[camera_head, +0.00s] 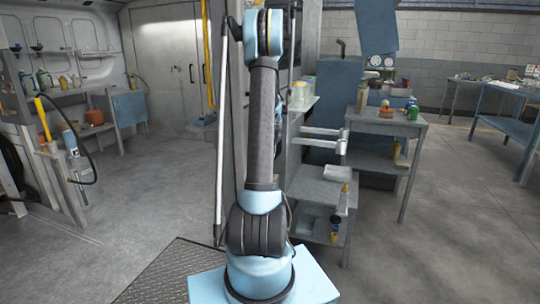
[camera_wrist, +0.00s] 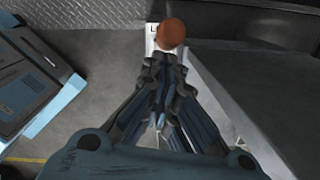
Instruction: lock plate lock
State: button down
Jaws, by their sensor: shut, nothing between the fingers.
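In the wrist view, a reddish-brown ball knob (camera_wrist: 171,34) stands just beyond my fingertips. Behind it is a small white plate (camera_wrist: 152,32) with dark lettering, partly covered by the knob and fingers; I cannot read it or tell whether it is the lock plate. My gripper (camera_wrist: 166,62) is shut and empty, its fingertips close below the knob in the picture. I cannot tell whether they touch it. In the head view the gripper is out of frame, and I cannot make out the knob.
A grey, sloping edge (camera_wrist: 213,98) runs along the right of my fingers in the wrist view. In the head view, a grey workbench (camera_head: 424,126) with cans stands right of my arm, and a blue table (camera_head: 500,126) stands farther right. Open concrete floor (camera_head: 165,195) lies left.

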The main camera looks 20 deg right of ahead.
jog(key=shift+r, duration=0.7)
jog(key=shift+d, duration=0.1)
notch_tip(320, 180, up, 11)
jog(key=s, duration=0.2)
jog(key=shift+s+d+r, duration=0.15)
jog(key=shift+d, duration=0.25)
dwell(0.4)
